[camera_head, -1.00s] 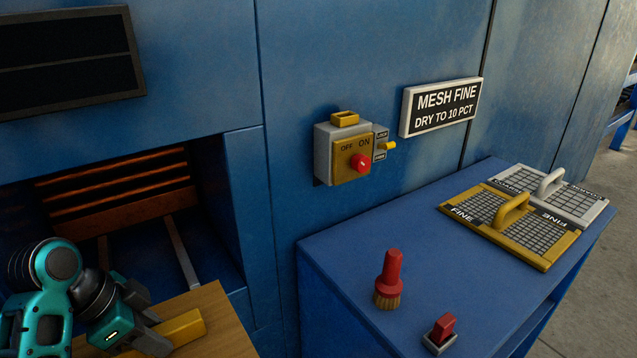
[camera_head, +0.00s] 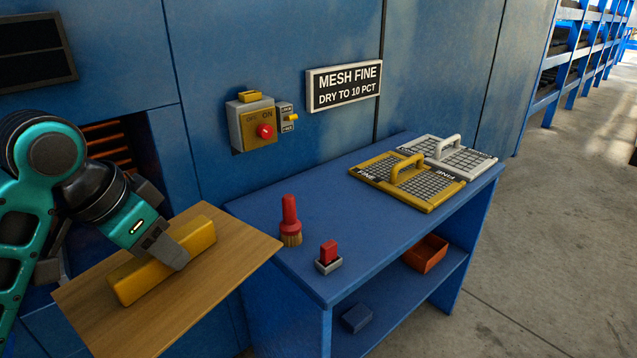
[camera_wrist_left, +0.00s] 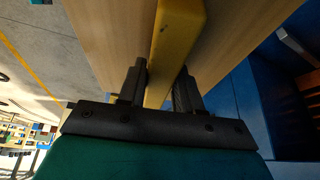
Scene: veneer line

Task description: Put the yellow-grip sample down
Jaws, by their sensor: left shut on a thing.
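The yellow-grip sample is a flat wooden veneer board (camera_head: 215,284) with a long yellow bar grip (camera_head: 137,281) on its top. My left gripper (camera_head: 172,252) is shut on the yellow grip and holds the board in front of the blue machine, at the left of the bench. In the left wrist view the two fingers (camera_wrist_left: 161,88) stand on either side of the yellow grip (camera_wrist_left: 176,45), with the board (camera_wrist_left: 225,60) behind it. The board's right corner overlaps the bench edge in the head view; I cannot tell whether it touches. My right gripper is not in view.
The blue bench (camera_head: 337,195) carries a red brush (camera_head: 290,220), a red-handled block (camera_head: 328,257), a yellow mesh frame (camera_head: 420,190) and a white one (camera_head: 462,158). Its lower shelf holds an orange bin (camera_head: 426,253) and a blue block (camera_head: 356,318). A switch box (camera_head: 252,124) is on the machine wall.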

